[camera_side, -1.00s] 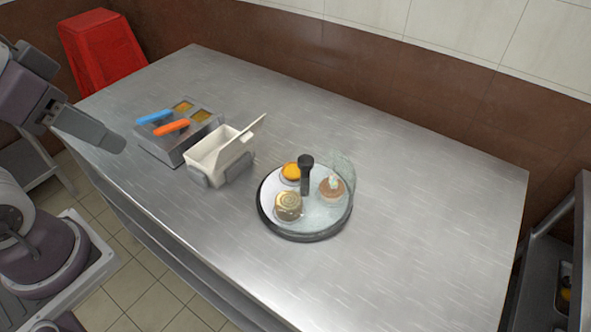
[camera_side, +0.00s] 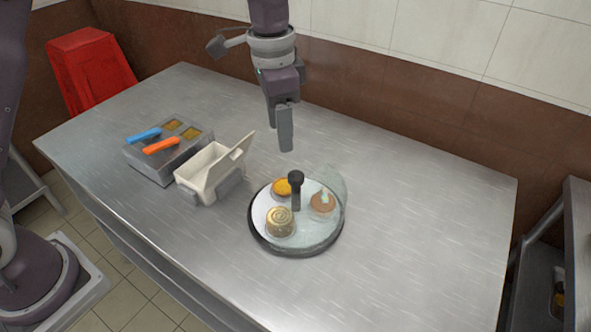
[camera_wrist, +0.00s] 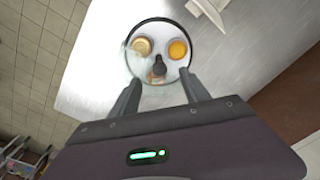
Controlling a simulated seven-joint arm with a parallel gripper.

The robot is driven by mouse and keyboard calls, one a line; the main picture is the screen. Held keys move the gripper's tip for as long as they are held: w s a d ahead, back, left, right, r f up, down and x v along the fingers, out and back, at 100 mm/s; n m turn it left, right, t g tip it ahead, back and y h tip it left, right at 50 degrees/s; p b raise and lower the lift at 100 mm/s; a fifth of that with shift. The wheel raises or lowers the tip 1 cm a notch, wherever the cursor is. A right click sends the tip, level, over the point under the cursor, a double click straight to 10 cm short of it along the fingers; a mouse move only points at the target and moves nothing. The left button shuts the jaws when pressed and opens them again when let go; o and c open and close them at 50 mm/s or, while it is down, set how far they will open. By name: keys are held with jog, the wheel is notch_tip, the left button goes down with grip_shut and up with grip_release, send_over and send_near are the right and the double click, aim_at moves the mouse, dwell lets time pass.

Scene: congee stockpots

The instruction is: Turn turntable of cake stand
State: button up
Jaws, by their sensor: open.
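The cake stand's round turntable (camera_side: 262,222) lies on the steel table, with a black rim, a white top and a dark upright knob (camera_side: 296,186) at its middle. On it are a brown swirled cake (camera_side: 281,221), a yellow-orange pastry (camera_side: 284,188) and a brown cake with a pale top (camera_side: 322,204). A clear curved cover (camera_side: 336,186) stands along its back right. My gripper (camera_side: 285,148) points down above the table, above and behind the stand. In the wrist view my gripper (camera_wrist: 162,78) is open and empty, with the turntable (camera_wrist: 160,31) ahead between its fingers.
Left of the stand is an open white box (camera_side: 207,175) with its lid tilted up. Farther left is a metal holder (camera_side: 150,160) with blue and orange handles. A red stool (camera_side: 92,68) stands behind the table. The table's right side is clear.

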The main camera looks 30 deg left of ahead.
jog(key=m, duration=0.1)
send_over(296, 175)
jog(key=shift+g, duration=0.3)
notch_tip(296, 175, down, 5)
jog(key=shift+s+r, duration=0.1)
jog(key=shift+r, duration=0.1)
notch_tip(296, 175, down, 7)
jog(key=shift+f, duration=0.1)
grip_shut()
dwell(0.7)
